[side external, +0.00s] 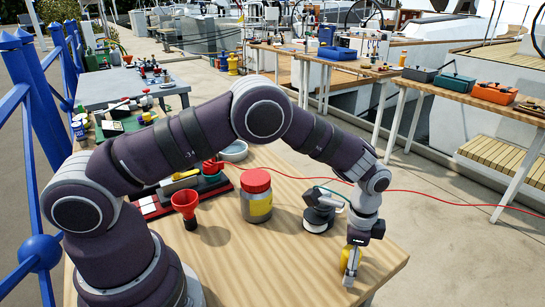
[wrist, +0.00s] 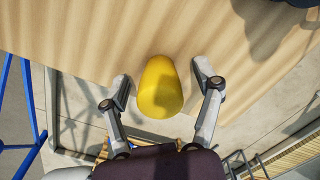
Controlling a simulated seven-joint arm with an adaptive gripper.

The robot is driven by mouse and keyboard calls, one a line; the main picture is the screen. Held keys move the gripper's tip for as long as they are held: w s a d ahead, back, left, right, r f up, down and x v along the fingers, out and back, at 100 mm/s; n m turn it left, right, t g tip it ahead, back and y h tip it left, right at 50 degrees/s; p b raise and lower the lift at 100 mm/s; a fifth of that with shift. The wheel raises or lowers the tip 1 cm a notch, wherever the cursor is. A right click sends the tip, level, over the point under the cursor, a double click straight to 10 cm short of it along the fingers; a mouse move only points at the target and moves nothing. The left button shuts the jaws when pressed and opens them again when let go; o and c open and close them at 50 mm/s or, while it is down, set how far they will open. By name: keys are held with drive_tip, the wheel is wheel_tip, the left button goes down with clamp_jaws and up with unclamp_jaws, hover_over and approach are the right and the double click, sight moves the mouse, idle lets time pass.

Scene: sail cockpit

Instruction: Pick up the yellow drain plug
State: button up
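The yellow drain plug (side external: 345,258) is at the front right of the wooden table, partly covered by my gripper in the side view. In the wrist view the plug (wrist: 160,88) is a smooth, rounded yellow piece near the table edge. My gripper (side external: 350,270) points down at it. In the wrist view my gripper (wrist: 162,84) is open, with one finger on each side of the plug. A gap shows between the plug and each finger, wider on the right. The plug's underside is hidden.
On the wooden table (side external: 290,262) stand a red-lidded jar (side external: 257,203), a red funnel (side external: 186,207), a black-and-white winch-like device (side external: 319,213) and a grey round dish (side external: 234,151). The device is nearest my gripper. Bare wood lies between the jar and the front edge.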

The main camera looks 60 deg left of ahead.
drive_tip(key=c, duration=1)
drive_tip(key=shift+c, duration=0.2)
